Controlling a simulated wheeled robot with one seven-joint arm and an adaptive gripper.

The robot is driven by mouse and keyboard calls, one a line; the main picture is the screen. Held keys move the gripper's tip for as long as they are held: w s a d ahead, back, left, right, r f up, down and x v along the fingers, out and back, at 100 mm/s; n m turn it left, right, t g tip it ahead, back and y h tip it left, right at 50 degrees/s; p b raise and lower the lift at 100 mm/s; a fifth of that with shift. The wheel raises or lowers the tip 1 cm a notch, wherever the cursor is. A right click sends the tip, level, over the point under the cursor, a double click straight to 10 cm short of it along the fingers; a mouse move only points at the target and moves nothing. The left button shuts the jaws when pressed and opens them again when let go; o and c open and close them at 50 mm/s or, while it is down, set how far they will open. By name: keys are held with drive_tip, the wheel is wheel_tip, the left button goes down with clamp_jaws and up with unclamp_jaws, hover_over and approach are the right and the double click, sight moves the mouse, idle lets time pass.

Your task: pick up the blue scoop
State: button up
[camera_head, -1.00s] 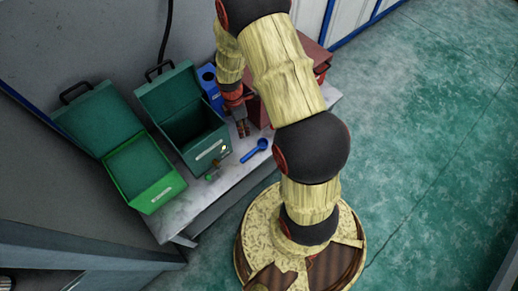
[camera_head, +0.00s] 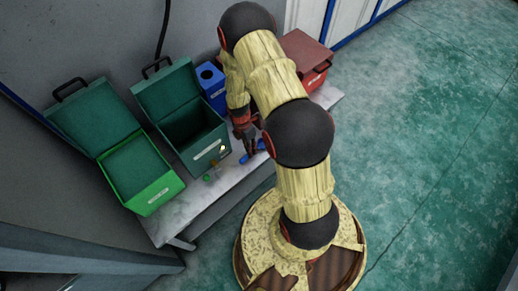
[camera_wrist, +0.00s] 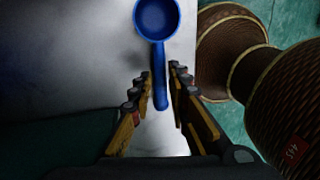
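The blue scoop (camera_wrist: 157,17) lies on the grey bench, its round bowl at the top of the wrist view and its handle pointing down toward my gripper. My gripper (camera_wrist: 161,72) is open, with one finger on each side of the handle. A gap shows between the handle and the fingers; I cannot tell how far above the bench the fingertips are. In the head view my gripper (camera_head: 250,149) is over the scoop (camera_head: 243,158) near the bench's front edge and hides part of it.
Two open green boxes (camera_head: 151,197) (camera_head: 212,150) stand on the bench (camera_head: 190,215) to the left. A blue container (camera_head: 209,74) is behind my gripper, and a red box (camera_head: 316,77) is to the right. Small green and brown items (camera_head: 207,178) lie close by on the bench.

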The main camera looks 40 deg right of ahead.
drive_tip(key=shift+s+f, duration=0.15)
drive_tip(key=shift+f, duration=0.8)
drive_tip(key=shift+c, duration=0.6)
clamp_jaws()
drive_tip(key=shift+r, duration=0.1)
